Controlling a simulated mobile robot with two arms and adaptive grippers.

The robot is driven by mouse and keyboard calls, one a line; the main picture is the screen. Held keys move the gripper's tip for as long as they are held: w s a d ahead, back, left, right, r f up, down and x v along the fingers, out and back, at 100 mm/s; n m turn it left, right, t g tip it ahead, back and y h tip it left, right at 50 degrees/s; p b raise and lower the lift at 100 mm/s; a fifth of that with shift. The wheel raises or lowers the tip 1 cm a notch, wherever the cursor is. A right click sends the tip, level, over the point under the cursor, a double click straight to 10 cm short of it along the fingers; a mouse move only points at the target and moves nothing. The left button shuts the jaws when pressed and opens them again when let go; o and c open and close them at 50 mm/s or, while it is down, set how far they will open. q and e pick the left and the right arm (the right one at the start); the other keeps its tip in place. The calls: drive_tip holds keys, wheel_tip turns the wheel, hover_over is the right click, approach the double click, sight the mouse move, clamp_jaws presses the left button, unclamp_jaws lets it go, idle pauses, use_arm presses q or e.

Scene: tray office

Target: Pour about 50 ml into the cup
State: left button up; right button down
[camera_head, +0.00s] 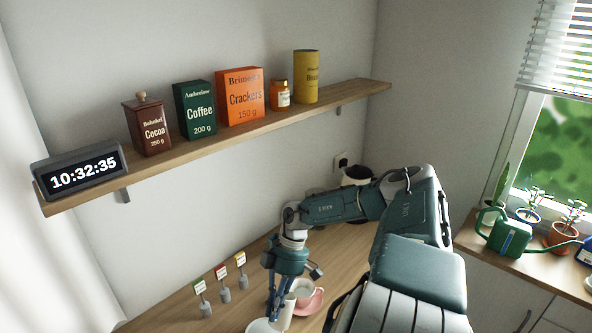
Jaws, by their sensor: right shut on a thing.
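A white cup (302,287) stands on a pink saucer (311,304) on the wooden counter, partly hidden behind my right gripper. My right gripper (279,308) points down just left of the cup, low over the counter. It is shut on a pale vessel (287,314), which is mostly hidden by the fingers and the picture's lower edge. I cannot tell how full it is or whether it is tilted. Another white rounded shape (261,326) shows at the bottom edge, cut off. My left gripper is not in view.
Several small label stands (224,290) are left of the gripper. A dark container (355,175) stands behind my arm. The wall shelf (215,128) above holds a clock (85,171), boxes, a jar and a tin. A green watering can (507,236) and potted plants are at right.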

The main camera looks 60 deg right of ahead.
drive_tip(key=shift+d+f, duration=0.1)
drive_tip(key=shift+d, duration=0.15)
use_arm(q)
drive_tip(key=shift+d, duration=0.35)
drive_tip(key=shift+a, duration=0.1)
use_arm(e)
drive_tip(key=shift+a, duration=0.1)
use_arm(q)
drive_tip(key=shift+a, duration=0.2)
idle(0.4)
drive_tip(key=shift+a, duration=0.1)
